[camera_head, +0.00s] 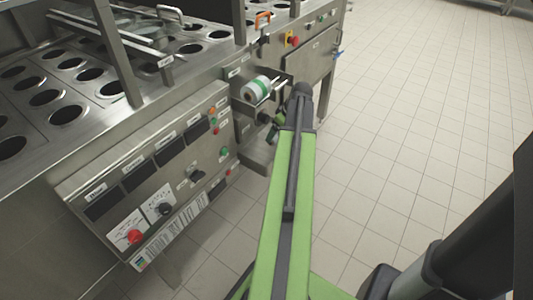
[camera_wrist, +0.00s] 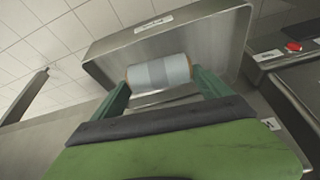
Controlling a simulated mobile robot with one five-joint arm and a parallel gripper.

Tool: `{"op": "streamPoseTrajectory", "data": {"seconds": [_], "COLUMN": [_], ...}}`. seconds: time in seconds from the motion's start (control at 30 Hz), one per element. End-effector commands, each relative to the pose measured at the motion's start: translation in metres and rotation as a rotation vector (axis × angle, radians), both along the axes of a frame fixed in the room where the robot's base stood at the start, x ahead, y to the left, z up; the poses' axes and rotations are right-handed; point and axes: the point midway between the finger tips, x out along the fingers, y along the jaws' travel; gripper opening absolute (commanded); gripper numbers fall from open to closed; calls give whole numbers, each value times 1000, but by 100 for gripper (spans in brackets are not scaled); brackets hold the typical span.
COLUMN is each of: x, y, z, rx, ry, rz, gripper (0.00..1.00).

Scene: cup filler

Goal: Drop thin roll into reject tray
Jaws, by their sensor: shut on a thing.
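In the wrist view a pale blue-grey roll (camera_wrist: 158,70) with brown core ends lies crosswise between the green fingers of my gripper (camera_wrist: 161,82). The fingers close on its two ends. A steel tray (camera_wrist: 107,62) with raised walls and a small label on its far rim is beyond and around the roll in the picture. I take it for the reject tray; its label is too small to read. Whether the roll touches the tray floor cannot be told.
The machine carries several buttons and cup holes. A red button (camera_wrist: 294,46) shows right of the tray. The tiled floor (camera_head: 420,110) at right is clear.

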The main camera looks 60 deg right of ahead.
Motion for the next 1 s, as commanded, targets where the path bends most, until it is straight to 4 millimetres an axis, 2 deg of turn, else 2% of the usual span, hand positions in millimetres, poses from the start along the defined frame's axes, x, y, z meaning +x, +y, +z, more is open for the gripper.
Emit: {"op": "streamPoseTrajectory", "data": {"seconds": [0.03, 0.1, 0.37, 0.4, 0.5, 0.77, 0.87, 1.0], "x": [0, 0, 0, 0, -1, -1, -4, -11], "y": [0, 0, 0, 0, 0, -1, 0, 1], "z": [-13, -17, -16, -16, -16, -14, -6, 15], "rx": [0, 0, 0, 0, 0, -1, 0, 0], "ry": [0, 0, 0, 0, 0, 0, 0, 0], "rz": [0, 0, -1, -1, -1, -1, -2, -3], "gripper": [43, 43, 43, 90, 100, 100, 100, 100]}}
